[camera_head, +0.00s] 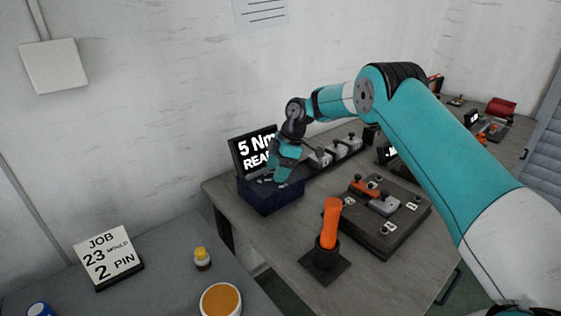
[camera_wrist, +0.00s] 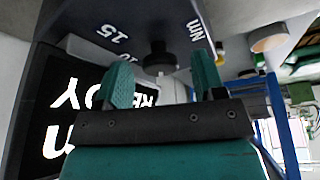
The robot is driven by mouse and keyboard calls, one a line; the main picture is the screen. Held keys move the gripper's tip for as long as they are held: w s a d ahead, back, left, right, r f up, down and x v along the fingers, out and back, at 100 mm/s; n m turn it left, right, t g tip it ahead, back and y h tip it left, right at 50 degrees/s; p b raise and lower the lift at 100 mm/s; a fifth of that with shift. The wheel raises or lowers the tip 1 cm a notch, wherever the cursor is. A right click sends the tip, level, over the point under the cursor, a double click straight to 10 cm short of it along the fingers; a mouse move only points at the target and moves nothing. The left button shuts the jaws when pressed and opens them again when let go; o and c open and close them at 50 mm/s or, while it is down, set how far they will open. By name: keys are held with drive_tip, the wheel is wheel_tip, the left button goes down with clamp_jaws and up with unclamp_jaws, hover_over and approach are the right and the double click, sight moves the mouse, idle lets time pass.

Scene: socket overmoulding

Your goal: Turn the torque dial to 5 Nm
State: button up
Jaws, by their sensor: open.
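The torque unit is a dark blue box (camera_head: 270,196) near the back left of the workbench. Its display (camera_head: 250,152) reads "5 Nm" with "REA" visible below, the rest hidden behind my gripper. My gripper (camera_head: 280,175) is over the box and hides the dial in the head view. In the wrist view the black dial (camera_wrist: 158,60) shows between and just beyond the fingertips of my open gripper (camera_wrist: 160,80). The fingers stand apart from the dial on both sides. Scale marks "10", "15" and "Nm" show on the panel around it; the dial's pointer cannot be made out.
An orange-handled tool (camera_head: 331,222) stands upright in a black holder. A dark mould plate (camera_head: 375,240) with orange and grey parts lies right of it. Grey blocks (camera_head: 335,152) line the back. A job card (camera_head: 107,257) and a yellow-capped bottle (camera_head: 202,259) stand on the grey left table.

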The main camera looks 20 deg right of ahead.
drive_tip(key=p+v, duration=0.7)
drive_tip(key=v, duration=1)
drive_tip(key=shift+d+r, duration=0.15)
drive_tip(key=shift+w, duration=0.1)
drive_tip(key=s+a+r+m, duration=0.5)
drive_tip(key=s+a+r, duration=0.75)
drive_tip(key=s, duration=0.35)
drive_tip(key=s+a+m, duration=0.1)
drive_tip(key=s+m, duration=0.2)
drive_tip(key=s, duration=1.2)
drive_tip(key=shift+r+m, duration=0.3)
drive_tip(key=shift+r, duration=0.15)
drive_tip(key=s+f+m, duration=0.1)
drive_tip(key=s, duration=0.3)
drive_tip(key=s+d+f, duration=0.1)
drive_tip(key=s, duration=0.3)
drive_tip(key=s+d+f+m, duration=0.1)
drive_tip(key=s, duration=0.3)
drive_tip(key=shift+f+m, duration=0.3)
drive_tip(key=shift+f, duration=0.1)
drive_tip(key=shift+c, duration=0.2)
